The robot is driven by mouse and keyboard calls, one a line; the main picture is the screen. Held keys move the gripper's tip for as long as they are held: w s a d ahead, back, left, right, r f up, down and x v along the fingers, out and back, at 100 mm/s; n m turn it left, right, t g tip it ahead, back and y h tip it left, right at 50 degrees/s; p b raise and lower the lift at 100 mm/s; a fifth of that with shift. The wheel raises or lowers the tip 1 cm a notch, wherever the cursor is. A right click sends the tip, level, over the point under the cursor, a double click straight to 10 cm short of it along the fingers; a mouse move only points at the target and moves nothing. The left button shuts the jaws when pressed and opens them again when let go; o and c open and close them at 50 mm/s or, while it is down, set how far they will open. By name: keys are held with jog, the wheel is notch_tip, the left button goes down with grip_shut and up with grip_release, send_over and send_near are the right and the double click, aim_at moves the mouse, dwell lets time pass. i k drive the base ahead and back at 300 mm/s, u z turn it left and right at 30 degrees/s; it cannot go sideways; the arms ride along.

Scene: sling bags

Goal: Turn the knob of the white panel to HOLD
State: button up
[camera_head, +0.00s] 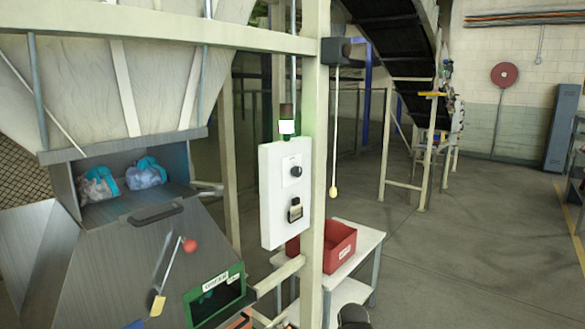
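The white panel (272,222) is mounted upright on a pale post, near the middle of the view. Its dark round knob (296,171) sits on a small light plate in the upper half. The position marks, including HOLD, are too small to read, and I cannot tell where the knob points. Below the knob is a second dark fitting (295,210) with a pale lower part.
A green-framed box (216,293) is below. A red bin (338,243) sits on a white table (366,245). A pull cord (334,190) hangs right of the panel. Floor at right is open.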

aim_at(296, 171)
jog(key=u, duration=0.55)
jog(key=i, duration=0.8)
jog(key=u, duration=0.55)
